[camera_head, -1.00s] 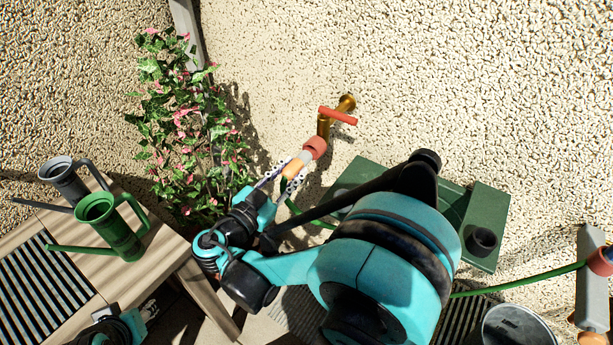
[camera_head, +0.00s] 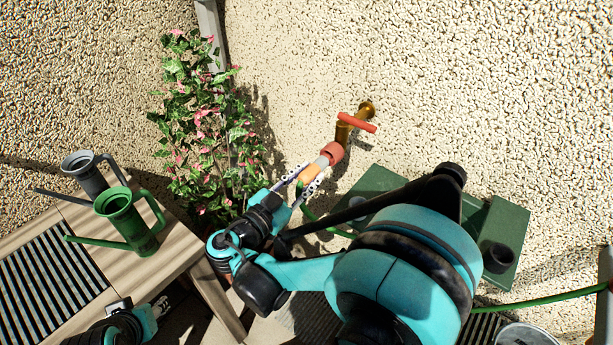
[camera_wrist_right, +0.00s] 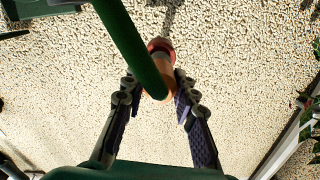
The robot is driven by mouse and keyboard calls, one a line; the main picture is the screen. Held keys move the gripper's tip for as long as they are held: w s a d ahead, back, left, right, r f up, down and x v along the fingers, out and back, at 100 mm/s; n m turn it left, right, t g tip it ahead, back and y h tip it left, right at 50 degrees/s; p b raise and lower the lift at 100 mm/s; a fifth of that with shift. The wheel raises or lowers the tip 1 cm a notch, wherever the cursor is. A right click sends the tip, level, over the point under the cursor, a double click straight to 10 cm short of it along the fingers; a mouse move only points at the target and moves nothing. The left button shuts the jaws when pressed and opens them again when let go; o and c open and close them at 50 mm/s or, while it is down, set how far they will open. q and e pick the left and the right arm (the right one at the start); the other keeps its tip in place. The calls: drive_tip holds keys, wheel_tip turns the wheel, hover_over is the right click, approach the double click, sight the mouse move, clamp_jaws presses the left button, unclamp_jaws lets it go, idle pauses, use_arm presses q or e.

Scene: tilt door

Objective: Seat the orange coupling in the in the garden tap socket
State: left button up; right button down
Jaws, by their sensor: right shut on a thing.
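The brass garden tap (camera_head: 343,133) with a red handle sticks out of the wall, with a red socket (camera_head: 333,152) at its lower end. My right gripper (camera_head: 305,180) is shut on the orange coupling (camera_head: 309,173). The coupling's pale grey end points up and right at the socket and meets it in the picture; I cannot tell whether it is inside. In the right wrist view the coupling (camera_wrist_right: 167,82) lies between the fingertips (camera_wrist_right: 157,97), partly hidden by the green hose (camera_wrist_right: 135,45).
A wooden bench (camera_head: 150,275) at the left holds a green watering can (camera_head: 128,220) and a grey one (camera_head: 85,172). A flowering plant (camera_head: 205,130) climbs beside the downpipe. A green box (camera_head: 508,225) stands below the tap, behind my right arm.

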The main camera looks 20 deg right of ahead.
sight(317, 167)
drive_tip(key=shift+x, duration=2.2)
drive_tip(key=c, duration=1.1)
unclamp_jaws()
drive_tip(key=shift+s+a, duration=0.1)
drive_tip(key=v, duration=1.1)
drive_tip(key=shift+s+a, duration=0.15)
drive_tip(key=shift+a, duration=0.25)
